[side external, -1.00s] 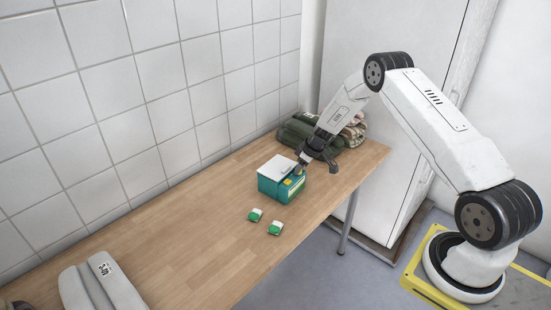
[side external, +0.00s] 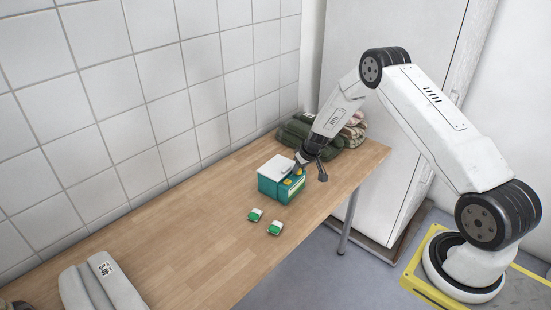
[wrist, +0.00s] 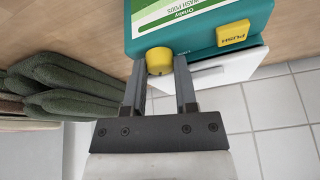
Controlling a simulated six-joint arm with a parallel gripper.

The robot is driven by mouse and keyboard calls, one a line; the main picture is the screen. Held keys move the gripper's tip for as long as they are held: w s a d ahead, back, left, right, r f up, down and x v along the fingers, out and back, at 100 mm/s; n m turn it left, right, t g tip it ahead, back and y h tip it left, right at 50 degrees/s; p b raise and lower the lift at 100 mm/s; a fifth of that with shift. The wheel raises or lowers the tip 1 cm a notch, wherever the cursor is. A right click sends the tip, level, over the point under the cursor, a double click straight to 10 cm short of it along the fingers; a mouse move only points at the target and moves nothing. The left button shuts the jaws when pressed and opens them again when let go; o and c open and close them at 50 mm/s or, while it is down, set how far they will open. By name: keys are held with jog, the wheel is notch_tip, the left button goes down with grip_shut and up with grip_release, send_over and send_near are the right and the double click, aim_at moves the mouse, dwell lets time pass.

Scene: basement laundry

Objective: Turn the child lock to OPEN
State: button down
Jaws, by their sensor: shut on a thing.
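A teal box of wash pods (side external: 284,187) with a white lid (side external: 277,168) stands on the wooden table. In the wrist view the box (wrist: 200,38) shows a yellow round knob (wrist: 159,60) and a yellow tab marked PUSH (wrist: 233,33). The knob is the child lock; its OPEN marking cannot be read. My gripper (wrist: 172,72) is shut on the knob, with a finger on each side of it. In the side view my gripper (side external: 299,169) is at the box's right end, where it hides the knob partly.
Two green and white pods, one (side external: 255,214) left of the other (side external: 275,228), lie in front of the box. A grey folded item (side external: 95,288) lies at the near left. The tiled wall runs along the back.

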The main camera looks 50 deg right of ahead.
dwell(0.4)
jog(key=c, duration=0.7)
grip_release()
jog(key=shift+o, duration=0.2)
jog(key=shift+r, duration=0.1)
jog(key=v, duration=0.7)
jog(key=shift+r, duration=0.35)
jog(key=shift+s, duration=0.1)
